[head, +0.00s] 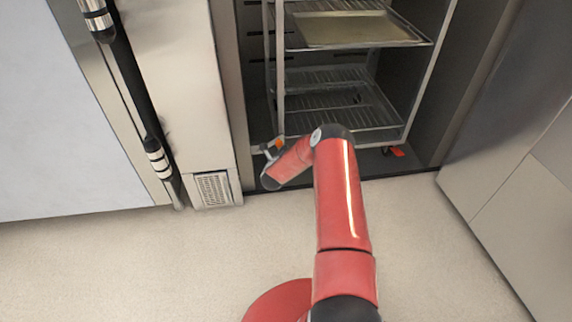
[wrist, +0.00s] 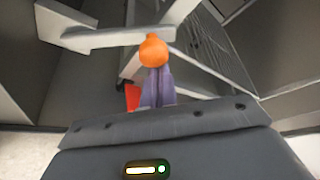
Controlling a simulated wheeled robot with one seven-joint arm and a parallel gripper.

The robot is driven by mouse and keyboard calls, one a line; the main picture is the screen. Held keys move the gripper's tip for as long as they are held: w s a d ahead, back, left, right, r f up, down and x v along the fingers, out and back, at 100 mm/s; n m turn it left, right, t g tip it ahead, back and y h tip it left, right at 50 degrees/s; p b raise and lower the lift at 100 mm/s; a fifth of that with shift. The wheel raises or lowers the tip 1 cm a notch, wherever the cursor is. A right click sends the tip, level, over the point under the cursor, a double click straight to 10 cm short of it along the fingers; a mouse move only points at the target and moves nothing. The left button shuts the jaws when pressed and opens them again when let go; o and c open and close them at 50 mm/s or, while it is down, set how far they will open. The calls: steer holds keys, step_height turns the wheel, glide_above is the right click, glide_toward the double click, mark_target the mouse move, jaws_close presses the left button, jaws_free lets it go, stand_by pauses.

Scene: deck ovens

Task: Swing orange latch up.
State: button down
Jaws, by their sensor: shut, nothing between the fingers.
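The orange latch (wrist: 154,50) shows in the wrist view as a rounded orange end just beyond my fingertips, close to a pale grey bar. In the head view a small orange patch (head: 279,144) shows at the lower left of the oven opening, beside my gripper (head: 270,149). In the wrist view my gripper (wrist: 155,72) is shut and empty, its two grey-purple fingers together. The tips overlap the lower edge of the orange end; I cannot tell whether they touch it. The latch's pivot is not clear.
A wire rack (head: 340,100) with a tray (head: 350,30) stands in the open oven bay. A red piece (head: 397,151) sits at its lower right; another red piece (wrist: 132,97) shows left of my fingers. A dark door handle (head: 140,100) is at left. The floor (head: 120,265) in front is clear.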

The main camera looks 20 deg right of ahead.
mark_target(271, 144)
steer(key=shift+w+a+r+n+h+b, duration=0.25)
steer(key=shift+a+r+n+h+b, duration=0.45)
steer(key=shift+a+r+n+b, duration=0.3)
steer(key=shift+w+a+r+n+t+h+b, duration=0.2)
steer(key=shift+a+r+n+h+b, duration=0.1)
steer(key=shift+a+r+n+b, duration=0.45)
steer(key=shift+w+a+r+n+t+h+b, duration=0.2)
steer(key=shift+a+r+n+h+b, duration=0.25)
steer(key=shift+b, duration=0.45)
steer(key=shift+a, duration=0.1)
steer(key=shift+f, duration=0.1)
